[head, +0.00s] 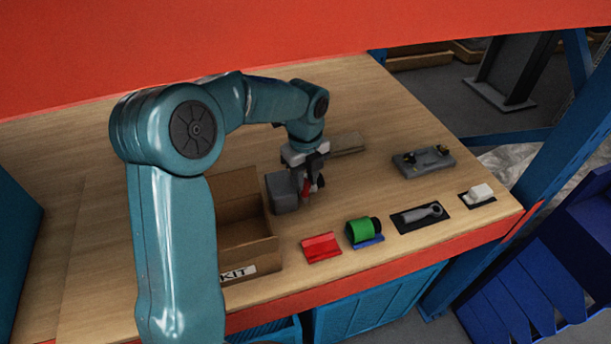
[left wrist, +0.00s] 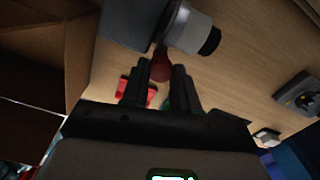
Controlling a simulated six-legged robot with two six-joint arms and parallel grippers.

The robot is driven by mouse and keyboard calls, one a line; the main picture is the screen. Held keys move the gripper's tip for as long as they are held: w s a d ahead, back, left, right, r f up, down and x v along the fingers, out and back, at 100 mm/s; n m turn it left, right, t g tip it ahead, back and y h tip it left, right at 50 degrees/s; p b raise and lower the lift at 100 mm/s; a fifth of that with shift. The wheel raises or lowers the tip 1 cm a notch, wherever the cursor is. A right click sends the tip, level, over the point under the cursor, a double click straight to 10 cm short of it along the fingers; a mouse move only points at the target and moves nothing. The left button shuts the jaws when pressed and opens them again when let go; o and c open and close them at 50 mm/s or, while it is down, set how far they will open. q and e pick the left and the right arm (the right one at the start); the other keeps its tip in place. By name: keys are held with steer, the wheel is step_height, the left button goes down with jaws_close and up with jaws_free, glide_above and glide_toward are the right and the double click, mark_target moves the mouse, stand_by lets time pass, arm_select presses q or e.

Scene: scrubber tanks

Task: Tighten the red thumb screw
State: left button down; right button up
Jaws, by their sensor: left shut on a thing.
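The red thumb screw (left wrist: 161,67) shows as a red rounded knob between the fingers of my left gripper (left wrist: 160,78) in the left wrist view. The fingers are shut on it. It sits beside a dark grey block (left wrist: 130,22) and a pale cylinder (left wrist: 188,30) with a black end. In the head view my left gripper (head: 309,186) points down at the right side of the grey block (head: 283,193), and only a bit of red shows there. The screw's shaft is hidden. My right gripper is in neither view.
An open cardboard box (head: 250,258) stands left of the block. Along the front edge lie a red piece (head: 321,247), a green cylinder (head: 360,231), a grey tool on a black mat (head: 422,214) and a white piece (head: 480,193). A grey fixture (head: 423,161) lies behind them.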

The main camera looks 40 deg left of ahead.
mark_target(305, 182)
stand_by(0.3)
arm_select(q)
steer(key=c, duration=0.9)
jaws_free()
steer(key=shift+o, duration=0.2)
steer(key=shift+r, duration=0.1)
step_height(305, 182, up, 12)
